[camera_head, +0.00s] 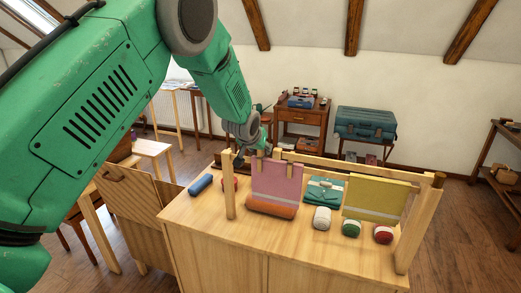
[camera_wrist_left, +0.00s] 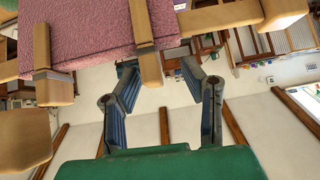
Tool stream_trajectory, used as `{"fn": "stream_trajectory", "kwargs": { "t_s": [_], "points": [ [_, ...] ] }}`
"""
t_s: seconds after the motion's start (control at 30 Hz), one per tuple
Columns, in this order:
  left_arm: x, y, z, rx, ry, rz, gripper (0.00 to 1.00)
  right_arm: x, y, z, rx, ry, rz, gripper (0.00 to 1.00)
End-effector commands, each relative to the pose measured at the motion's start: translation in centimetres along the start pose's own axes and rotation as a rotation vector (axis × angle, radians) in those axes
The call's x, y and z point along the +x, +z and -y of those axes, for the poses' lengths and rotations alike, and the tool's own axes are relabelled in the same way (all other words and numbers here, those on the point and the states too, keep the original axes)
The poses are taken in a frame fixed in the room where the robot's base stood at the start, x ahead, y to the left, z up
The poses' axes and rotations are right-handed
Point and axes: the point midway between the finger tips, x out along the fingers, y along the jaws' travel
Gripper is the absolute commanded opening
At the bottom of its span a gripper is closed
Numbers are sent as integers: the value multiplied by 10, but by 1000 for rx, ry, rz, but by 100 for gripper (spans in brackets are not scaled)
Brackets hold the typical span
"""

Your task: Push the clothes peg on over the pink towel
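The pink towel (camera_head: 277,180) hangs over the wooden rail of a drying frame and also fills the upper left of the left wrist view (camera_wrist_left: 90,22). A wooden clothes peg (camera_wrist_left: 144,40) with a metal band stands at the towel's right part in that view. A second banded peg (camera_wrist_left: 42,50) is at its left. My left gripper (camera_wrist_left: 158,64) is open. The near peg's end lies between its fingertips in the picture, with gaps on both sides. In the head view, my left gripper (camera_head: 254,150) is above and behind the towel's left top. My right gripper is not in view.
A yellow towel (camera_head: 376,200) hangs at the right of the frame, by the right post (camera_head: 418,225). A teal pouch (camera_head: 324,190), several rolled cloths and a blue roll (camera_head: 201,185) lie on the wooden cabinet top (camera_head: 300,245). A chest (camera_head: 365,124) stands behind.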

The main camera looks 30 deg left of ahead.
Motion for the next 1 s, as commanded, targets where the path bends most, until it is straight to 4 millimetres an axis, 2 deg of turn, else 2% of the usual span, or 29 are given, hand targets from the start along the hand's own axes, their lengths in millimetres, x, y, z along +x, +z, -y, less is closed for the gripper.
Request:
{"fn": "stream_trajectory", "kwargs": {
  "t_s": [0.13,0.23,0.5,0.7,0.83,1.0],
  "points": [
    [-5,0,0,0,0,0,37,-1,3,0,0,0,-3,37],
    [-18,-1,-1,0,0,-1,37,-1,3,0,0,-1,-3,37],
    [-74,-1,1,-2,1,-2,37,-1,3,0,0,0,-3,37],
    [-105,-1,2,-2,1,0,37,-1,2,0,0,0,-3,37],
    [-114,0,2,-1,1,2,37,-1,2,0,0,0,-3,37],
    [-116,0,2,-1,1,3,37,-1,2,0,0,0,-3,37]
  ]
}}
